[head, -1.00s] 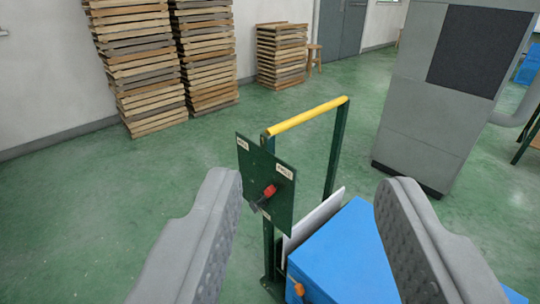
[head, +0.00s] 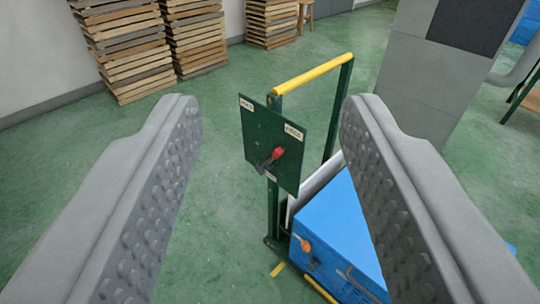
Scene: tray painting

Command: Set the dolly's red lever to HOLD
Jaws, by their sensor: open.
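The dolly has a dark green frame with a yellow handle bar (head: 313,73) across its top. A dark green lever plate (head: 262,130) with small white labels is fixed to its near post. The lever (head: 277,153) has a red knob and a dark arm that slants down to the left. The labels are too small to read surely. My gripper (head: 270,108) is open and empty. Its two grey padded fingers stand on either side of the plate in the picture, nearer to the camera and apart from the lever.
A blue box (head: 345,235) with an orange knob sits on the dolly, a pale panel behind it. A grey cabinet (head: 423,95) stands at the right. Stacks of wooden frames (head: 125,50) line the back wall. Green floor is clear at the left.

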